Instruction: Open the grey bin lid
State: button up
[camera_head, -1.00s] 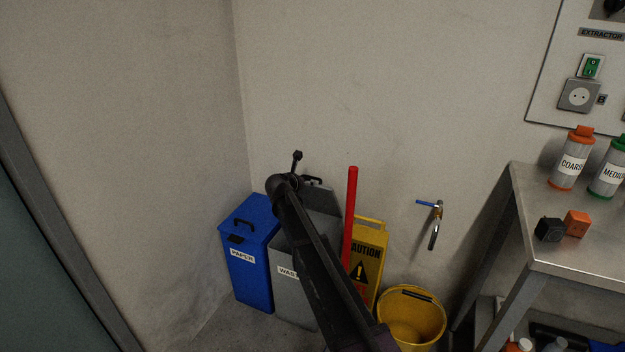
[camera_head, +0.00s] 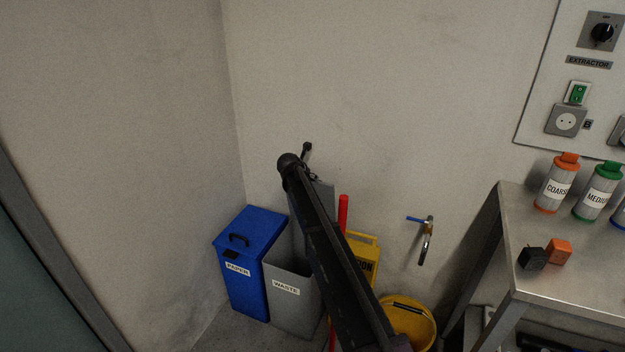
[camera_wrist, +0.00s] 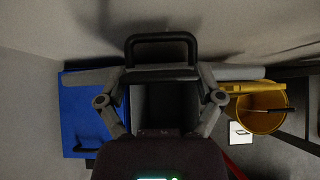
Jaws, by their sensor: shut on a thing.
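The grey bin (camera_head: 287,305), labelled WASTE, stands on the floor beside the blue bin. Its grey lid (camera_head: 327,193) is raised and stands steeply up at the back, partly hidden by my arm. The bin's mouth is uncovered toward the front. In the wrist view the black lid handle (camera_wrist: 162,37) stands at the fingertips of my gripper (camera_wrist: 163,74), which is shut on it. The lid shows there as a narrow grey strip (camera_wrist: 240,72). In the head view my arm hides most of the gripper and the handle.
The blue PAPER bin (camera_head: 247,270) is closed, close on the left. A red pole (camera_head: 343,212), a yellow caution sign (camera_head: 364,247) and a yellow bucket (camera_head: 418,325) stand close on the right. A metal table (camera_head: 575,270) is farther right. Walls stand behind and left.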

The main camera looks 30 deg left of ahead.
jog(key=shift+w+a+r, duration=0.1)
jog(key=shift+w+r, duration=0.05)
jog(key=shift+w, duration=1.35)
jog(key=shift+w+a+r, duration=0.1)
jog(key=shift+w+r, duration=0.05)
jog(key=shift+w, duration=1.35)
jog(key=o, duration=1.1)
jog(key=shift+w, duration=0.1)
jog(key=shift+c, duration=0.2)
jog(key=shift+r, duration=0.1)
jog(key=shift+s+a+p, duration=0.1)
jog(key=shift+s+p, duration=0.1)
jog(key=shift+p, duration=0.1)
